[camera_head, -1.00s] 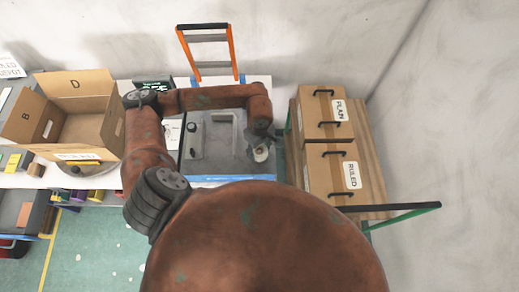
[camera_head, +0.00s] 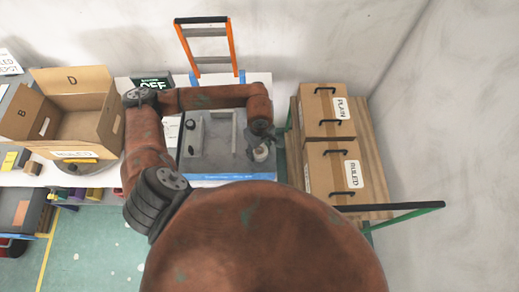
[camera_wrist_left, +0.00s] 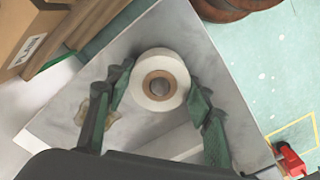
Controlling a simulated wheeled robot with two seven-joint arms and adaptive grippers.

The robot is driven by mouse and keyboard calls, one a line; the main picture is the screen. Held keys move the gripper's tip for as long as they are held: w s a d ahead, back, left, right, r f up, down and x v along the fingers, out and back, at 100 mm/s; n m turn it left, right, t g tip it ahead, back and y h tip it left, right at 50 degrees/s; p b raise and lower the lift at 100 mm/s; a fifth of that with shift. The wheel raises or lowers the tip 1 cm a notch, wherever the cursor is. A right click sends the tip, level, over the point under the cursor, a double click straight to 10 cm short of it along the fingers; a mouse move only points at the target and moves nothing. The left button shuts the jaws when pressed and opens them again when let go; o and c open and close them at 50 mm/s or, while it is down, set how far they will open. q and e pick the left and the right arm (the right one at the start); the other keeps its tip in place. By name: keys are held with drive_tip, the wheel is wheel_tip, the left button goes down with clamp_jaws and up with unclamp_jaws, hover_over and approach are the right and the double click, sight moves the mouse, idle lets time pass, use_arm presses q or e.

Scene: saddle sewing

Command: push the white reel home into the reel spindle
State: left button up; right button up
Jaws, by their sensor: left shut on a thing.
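The white reel (camera_wrist_left: 144,62), a ring with a brown core, lies between the fingers of my left gripper (camera_wrist_left: 158,98) in the left wrist view. The two dark green fingers are shut on its sides. In the head view the reel (camera_head: 261,154) shows below my left gripper (camera_head: 261,141), at the right end of the grey machine bed. A grey round (camera_wrist_left: 159,87) shows inside the core, perhaps the reel spindle. I cannot tell how deep the reel sits on it. My right gripper is not in view.
The grey machine bed (camera_head: 222,160) has a raised block on its left. An open cardboard box (camera_head: 80,125) stands on the table to the left. Closed boxes marked PLAIN (camera_head: 324,112) and RULED (camera_head: 330,170) stand on a wooden surface to the right.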

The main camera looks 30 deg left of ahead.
use_arm(q)
drive_tip(key=shift+f, duration=0.1)
drive_tip(key=o, duration=1.3)
wheel_tip(320, 180, up, 12)
